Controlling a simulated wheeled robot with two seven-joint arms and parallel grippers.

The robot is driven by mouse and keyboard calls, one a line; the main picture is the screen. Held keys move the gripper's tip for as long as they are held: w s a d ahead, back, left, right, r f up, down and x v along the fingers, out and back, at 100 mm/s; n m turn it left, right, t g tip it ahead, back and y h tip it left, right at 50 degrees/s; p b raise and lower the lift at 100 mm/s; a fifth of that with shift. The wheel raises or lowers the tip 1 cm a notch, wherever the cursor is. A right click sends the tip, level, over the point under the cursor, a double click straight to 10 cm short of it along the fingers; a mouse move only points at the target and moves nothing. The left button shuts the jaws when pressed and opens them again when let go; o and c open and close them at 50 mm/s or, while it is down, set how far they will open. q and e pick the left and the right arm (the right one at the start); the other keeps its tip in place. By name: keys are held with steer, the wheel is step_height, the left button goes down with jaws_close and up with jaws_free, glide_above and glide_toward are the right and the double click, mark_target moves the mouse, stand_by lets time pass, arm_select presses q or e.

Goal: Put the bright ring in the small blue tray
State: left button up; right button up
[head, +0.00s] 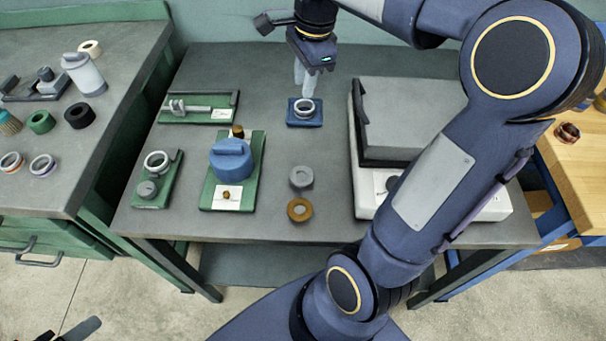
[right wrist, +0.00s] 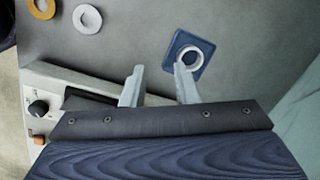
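The bright ring (head: 304,106) lies in the small blue tray (head: 316,123) at the back middle of the grey bench. In the right wrist view the ring (right wrist: 192,60) sits inside the rim of the blue tray (right wrist: 206,47). My right gripper (head: 306,88) is just above the tray. In the right wrist view its two fingers (right wrist: 158,78) stand apart with nothing between them; one fingertip overlaps the ring's near edge, and I cannot tell whether it touches. A dark part at the bottom left (head: 72,330) seems to be my left gripper, mostly out of frame.
A grey ring (head: 301,177) and a brown ring (head: 299,210) lie on the bench. Green fixtures (head: 167,185) stand left, with a blue round part (head: 231,158). A large grey-lidded machine (head: 405,125) stands right, partly behind my right arm. A side bench (head: 50,140) holds more rings.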

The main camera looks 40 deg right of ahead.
steer(key=s+a+f+n+t+y, duration=0.1)
steer(key=s+a+f+n, duration=0.1)
steer(key=s+a+n, duration=0.2)
steer(key=s+a+f+n+t+y, duration=0.1)
steer(key=s+a+f+n, duration=0.1)
steer(key=s+a+n, duration=0.3)
steer(key=s+a+f+n+t+y, duration=0.1)
steer(key=s+a+f+n+t, duration=0.1)
steer(key=s+n, duration=0.6)
steer(key=shift+a+f+n, duration=0.25)
steer(key=shift+a+n, duration=0.25)
steer(key=shift+a, duration=0.2)
steer(key=shift+a+f+n, duration=0.2)
steer(key=shift+a+n, duration=0.3)
steer(key=shift+a, duration=0.15)
arm_select(q)
steer(key=shift+s, duration=0.2)
arm_select(e)
steer(key=shift+s, duration=0.1)
